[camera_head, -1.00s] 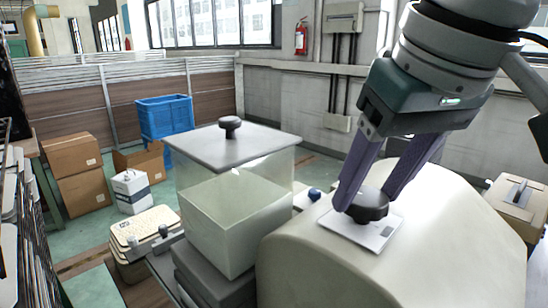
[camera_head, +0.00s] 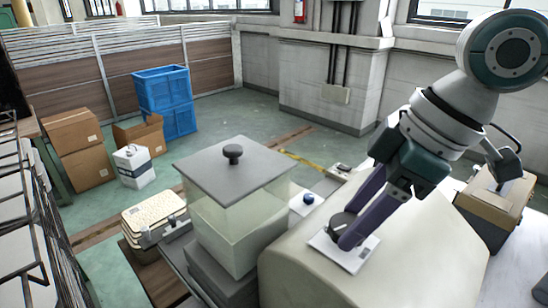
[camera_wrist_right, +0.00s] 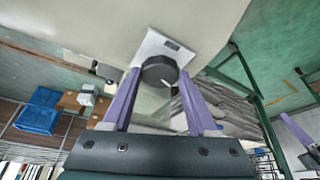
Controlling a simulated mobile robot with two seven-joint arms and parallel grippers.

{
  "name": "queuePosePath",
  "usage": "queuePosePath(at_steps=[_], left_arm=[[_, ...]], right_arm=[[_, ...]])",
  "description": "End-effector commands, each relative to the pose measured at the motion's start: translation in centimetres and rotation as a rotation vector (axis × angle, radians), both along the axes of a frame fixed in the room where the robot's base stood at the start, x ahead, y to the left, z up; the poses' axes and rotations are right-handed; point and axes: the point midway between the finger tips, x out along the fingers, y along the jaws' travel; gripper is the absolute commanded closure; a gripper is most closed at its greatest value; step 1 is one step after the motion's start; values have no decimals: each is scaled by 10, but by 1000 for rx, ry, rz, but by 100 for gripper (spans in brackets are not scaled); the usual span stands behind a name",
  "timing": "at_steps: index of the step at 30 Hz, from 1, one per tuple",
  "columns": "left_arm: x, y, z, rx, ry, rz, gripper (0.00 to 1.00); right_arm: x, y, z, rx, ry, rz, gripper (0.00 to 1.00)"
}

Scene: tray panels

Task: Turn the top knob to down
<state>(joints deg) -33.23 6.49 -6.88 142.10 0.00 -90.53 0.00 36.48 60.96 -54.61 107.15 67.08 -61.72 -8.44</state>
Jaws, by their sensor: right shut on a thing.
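The dark round knob (camera_head: 341,223) sits on a white plate (camera_head: 352,260) on top of the beige curved housing. It also shows in the right wrist view (camera_wrist_right: 158,69), with a pale mark on its edge. My right gripper (camera_head: 348,233) reaches it from the upper right, its purple fingers on either side of the knob and shut on it. The fingers hide part of the knob in the head view. In the right wrist view a purple finger, likely of my left gripper (camera_wrist_right: 297,130), shows at the right edge; its opening cannot be told.
A clear tank with a grey lid (camera_head: 205,173) stands left of the beige housing (camera_head: 420,245). A small blue knob (camera_head: 308,198) is behind it. A brown and beige box (camera_head: 490,210) is at the right. Blue crates (camera_head: 165,100) and cartons (camera_head: 75,140) stand on the floor behind.

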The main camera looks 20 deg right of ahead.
Motion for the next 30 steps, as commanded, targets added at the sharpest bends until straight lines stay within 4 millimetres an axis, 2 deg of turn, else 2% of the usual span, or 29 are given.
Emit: queuePosePath(at_steps=[3,11,30], left_arm=[[0,0,7,0,0,0,100],[0,1,4,5,-1,-3,100],[0,3,-29,11,-1,-7,100]], right_arm=[[1,-1,1,-1,3,108,97],[3,-2,-2,0,2,357,97],[9,-2,-4,0,0,968,97]])
